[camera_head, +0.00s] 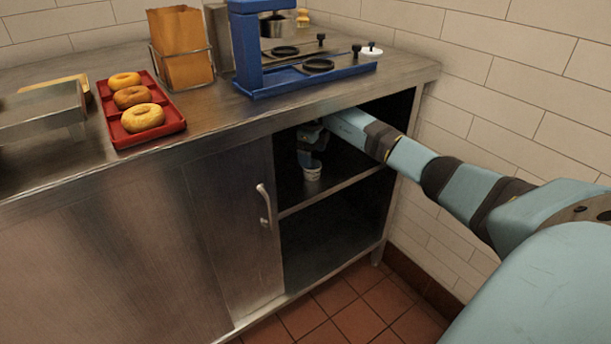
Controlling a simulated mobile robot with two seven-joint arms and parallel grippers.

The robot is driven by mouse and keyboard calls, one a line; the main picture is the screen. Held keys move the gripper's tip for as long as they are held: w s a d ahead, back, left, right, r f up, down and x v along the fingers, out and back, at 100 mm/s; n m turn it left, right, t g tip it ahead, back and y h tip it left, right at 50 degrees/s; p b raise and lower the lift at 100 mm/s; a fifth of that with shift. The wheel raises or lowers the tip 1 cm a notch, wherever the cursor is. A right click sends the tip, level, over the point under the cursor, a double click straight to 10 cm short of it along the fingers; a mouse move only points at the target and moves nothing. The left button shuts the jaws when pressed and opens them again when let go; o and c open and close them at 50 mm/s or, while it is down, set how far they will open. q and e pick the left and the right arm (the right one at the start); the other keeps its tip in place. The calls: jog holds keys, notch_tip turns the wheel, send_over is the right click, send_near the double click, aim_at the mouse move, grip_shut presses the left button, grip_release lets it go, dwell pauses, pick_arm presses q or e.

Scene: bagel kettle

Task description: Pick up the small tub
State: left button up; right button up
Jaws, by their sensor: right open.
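The small tub (312,173) is white and stands on the middle shelf inside the dark open cabinet under the counter. My right arm reaches in from the right, below the counter's edge. My right gripper (311,160) points down at the tub's top and is open. It is small and in shadow, so I cannot tell whether its fingers touch the tub. My left gripper is not in view.
The shelf (345,184) and the counter above leave a low opening. A cabinet door with a handle (264,206) is left of it. On the counter are a red tray (163,137) with bagels, a paper bag (181,50) in a rack and a blue machine (247,50).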

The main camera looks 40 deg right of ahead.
aim_at(313, 172)
notch_tip(313, 172, down, 6)
jog(key=b, duration=0.2)
jog(key=shift+a+f+b, duration=0.1)
jog(key=shift+f+b, duration=0.15)
jog(key=shift+b, duration=0.1)
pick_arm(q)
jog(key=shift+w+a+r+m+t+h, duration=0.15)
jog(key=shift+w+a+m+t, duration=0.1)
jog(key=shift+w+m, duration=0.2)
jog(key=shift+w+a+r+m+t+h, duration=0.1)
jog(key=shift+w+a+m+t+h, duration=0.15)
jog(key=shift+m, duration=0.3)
pick_arm(e)
jog(key=shift+c, duration=0.4)
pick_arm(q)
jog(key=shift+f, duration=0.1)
pick_arm(e)
jog(key=c, duration=0.9)
